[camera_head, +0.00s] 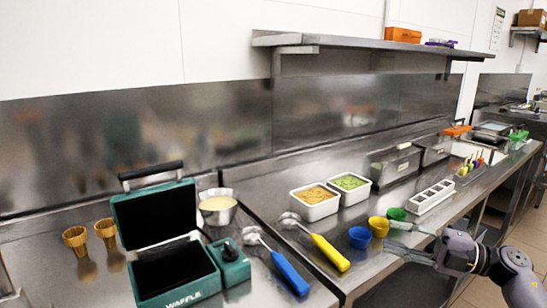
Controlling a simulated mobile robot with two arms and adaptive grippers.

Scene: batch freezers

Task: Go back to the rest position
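My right gripper (391,235) reaches in from the right at the counter's front edge. Its two fingers point left and are spread apart, with nothing visible between them. The fingertips are close to the yellow cup (378,226) and green cup (396,214); I cannot tell whether they touch. A small grey piece at the lower left edge (10,295) may be the tip of my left gripper; its state is not clear.
A green waffle maker (178,285) stands open at the left, beside two waffle cones (75,239). Scoops with blue (290,274) and yellow (330,253) handles lie on the counter. A blue cup (360,237), topping tubs (315,207) and a white divided tray (430,197) stand nearby.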

